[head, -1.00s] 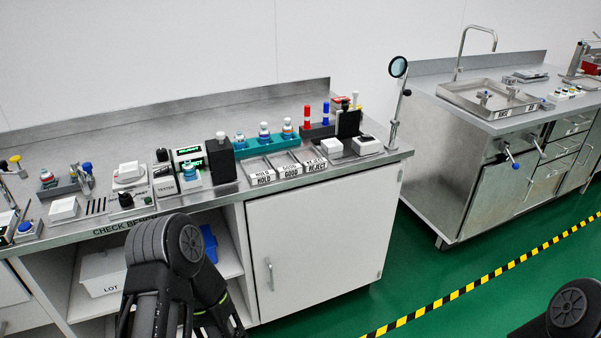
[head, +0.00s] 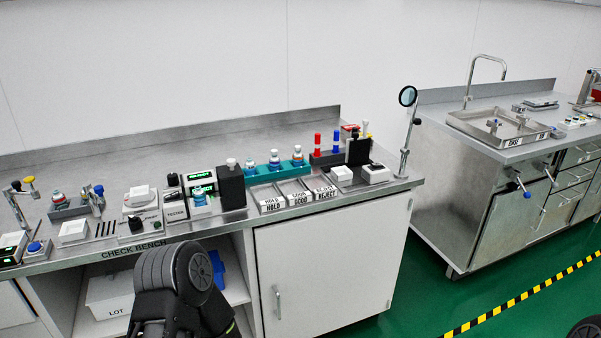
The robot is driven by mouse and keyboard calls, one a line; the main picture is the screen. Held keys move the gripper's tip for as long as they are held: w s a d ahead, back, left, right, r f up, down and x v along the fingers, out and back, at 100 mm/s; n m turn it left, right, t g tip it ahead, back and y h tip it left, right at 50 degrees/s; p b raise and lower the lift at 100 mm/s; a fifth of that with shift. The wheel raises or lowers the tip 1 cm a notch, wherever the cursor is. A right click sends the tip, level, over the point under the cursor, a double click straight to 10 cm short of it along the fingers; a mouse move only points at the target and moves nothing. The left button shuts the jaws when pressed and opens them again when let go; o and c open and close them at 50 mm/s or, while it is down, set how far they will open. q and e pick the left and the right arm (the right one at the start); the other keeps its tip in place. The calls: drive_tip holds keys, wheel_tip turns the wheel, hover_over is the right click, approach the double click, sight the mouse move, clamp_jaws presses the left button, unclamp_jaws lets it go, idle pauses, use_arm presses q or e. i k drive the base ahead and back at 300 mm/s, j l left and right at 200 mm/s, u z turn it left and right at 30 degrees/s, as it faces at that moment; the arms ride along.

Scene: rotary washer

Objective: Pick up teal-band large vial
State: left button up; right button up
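Several small vials with coloured bands and pale caps stand on the check bench (head: 110,183). A teal rack (head: 262,175) holds a row of them: a left vial (head: 250,168), a middle vial (head: 274,159) and a right vial (head: 298,156). Another vial with a blue-teal body (head: 199,198) stands at the tester, and one more vial (head: 58,198) stands at the grey holder on the left. Bands are too small to tell which vial is the teal-band large one. A black link of my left arm shows at the bottom; neither gripper is in view.
HOLD, GOOD and REJECT trays (head: 298,196) line the bench front. A black block (head: 231,186) stands left of the teal rack. A magnifier on a stand (head: 406,110) is at the bench's right end. A second bench with a sink (head: 495,124) stands across a green floor gap.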

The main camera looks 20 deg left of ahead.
sight(199, 195)
drive_tip(key=i+l+u, duration=0.1)
drive_tip(key=i+u, duration=0.2)
drive_tip(key=i, duration=0.2)
drive_tip(key=i+l+u, duration=0.3)
drive_tip(key=i, duration=0.15)
drive_tip(key=j, duration=0.1)
